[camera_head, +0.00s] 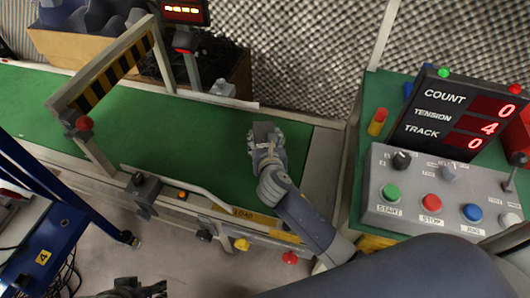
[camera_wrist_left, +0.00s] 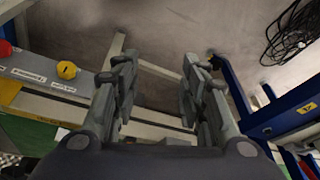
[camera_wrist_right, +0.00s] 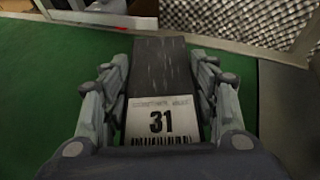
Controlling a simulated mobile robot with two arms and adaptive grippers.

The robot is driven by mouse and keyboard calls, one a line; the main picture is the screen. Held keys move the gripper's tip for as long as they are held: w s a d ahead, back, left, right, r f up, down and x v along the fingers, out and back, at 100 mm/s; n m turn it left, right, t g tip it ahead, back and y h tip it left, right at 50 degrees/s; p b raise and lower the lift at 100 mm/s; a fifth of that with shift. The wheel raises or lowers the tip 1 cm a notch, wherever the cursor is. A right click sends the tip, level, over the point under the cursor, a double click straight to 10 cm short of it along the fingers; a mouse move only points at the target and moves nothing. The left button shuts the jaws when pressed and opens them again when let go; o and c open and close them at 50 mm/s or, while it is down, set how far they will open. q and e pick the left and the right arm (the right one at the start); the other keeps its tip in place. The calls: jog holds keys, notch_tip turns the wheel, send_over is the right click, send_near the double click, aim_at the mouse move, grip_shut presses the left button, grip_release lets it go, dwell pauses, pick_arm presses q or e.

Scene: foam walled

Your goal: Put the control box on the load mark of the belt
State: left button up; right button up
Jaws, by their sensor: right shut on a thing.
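The control box, a dark grey block with a white label reading 31 (camera_wrist_right: 160,75), is between the fingers of my right gripper (camera_head: 266,150). In the head view the box's dark end (camera_head: 264,129) shows past the fingertips, over the green belt (camera_head: 190,135) near its right end. I cannot tell whether the box touches the belt. A yellow LOAD label (camera_head: 243,213) is on the belt's front edge, just left of my right forearm. No mark on the belt surface is visible; the arm may cover it. My left gripper (camera_wrist_left: 160,85) is open and empty, away from the belt.
A striped gate (camera_head: 110,75) spans the belt at left. A button console (camera_head: 430,193) and a red-digit display (camera_head: 457,118) stand right of the belt. Foam walling (camera_head: 310,60) is behind. A blue frame (camera_head: 55,235) stands at lower left.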

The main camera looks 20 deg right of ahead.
jog(key=shift+f, duration=0.35)
notch_tip(320, 180, down, 2)
jog(key=shift+f+b, duration=0.25)
jog(key=shift+b, duration=0.6)
pick_arm(q)
jog(key=w+d+r+t+h, duration=0.1)
jog(key=w+t, duration=0.3)
jog(key=w, duration=0.4)
jog(key=shift+w+d+r+b, duration=0.3)
jog(key=shift+d+r+b, duration=0.2)
jog(key=shift+d, duration=0.3)
pick_arm(e)
jog(key=shift+f, duration=0.9)
jog(key=o, duration=1.3)
jog(key=shift+f, duration=0.2)
